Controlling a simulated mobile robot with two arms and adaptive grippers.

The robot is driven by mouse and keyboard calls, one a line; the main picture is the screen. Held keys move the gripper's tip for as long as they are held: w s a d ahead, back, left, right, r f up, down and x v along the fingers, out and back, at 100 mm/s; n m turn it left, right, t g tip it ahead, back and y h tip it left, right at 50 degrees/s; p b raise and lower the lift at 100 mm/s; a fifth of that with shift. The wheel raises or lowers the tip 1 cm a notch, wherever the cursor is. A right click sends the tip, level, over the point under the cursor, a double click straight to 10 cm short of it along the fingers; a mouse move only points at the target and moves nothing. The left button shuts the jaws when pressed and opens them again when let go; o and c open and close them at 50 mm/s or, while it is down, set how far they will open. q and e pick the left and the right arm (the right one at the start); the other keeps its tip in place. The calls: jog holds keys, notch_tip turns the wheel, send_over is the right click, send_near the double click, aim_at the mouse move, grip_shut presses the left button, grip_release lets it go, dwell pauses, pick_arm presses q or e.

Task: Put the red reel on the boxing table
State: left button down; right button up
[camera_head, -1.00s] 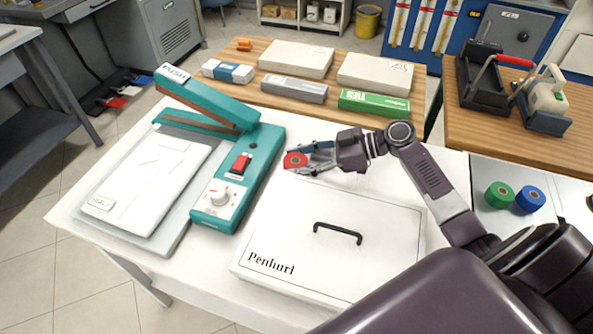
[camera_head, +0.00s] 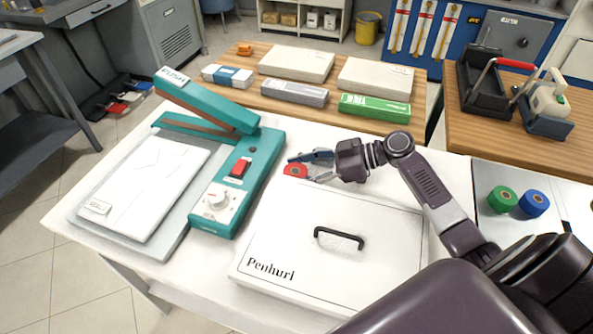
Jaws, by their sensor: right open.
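The red reel (camera_head: 294,170) rests on the white table (camera_head: 75,215), between the teal sealing machine (camera_head: 248,165) and the white box marked "Penhurl" (camera_head: 290,235). My right gripper (camera_head: 308,168) is at the reel's right side, low over the table. Its fingers are spread, one behind the reel and one toward its front right. Whether they touch the reel cannot be told. My left gripper is out of the picture.
A green reel (camera_head: 502,199) and a blue reel (camera_head: 533,204) stand on a grey surface at right. A wooden table (camera_head: 330,113) behind holds several boxes. A white garment pack (camera_head: 145,190) lies left of the sealing machine.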

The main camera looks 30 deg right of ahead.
jog(key=v, duration=1.1)
jog(key=shift+s+d+r, duration=0.25)
jog(key=shift+s+d, duration=0.05)
jog(key=shift+d, duration=0.15)
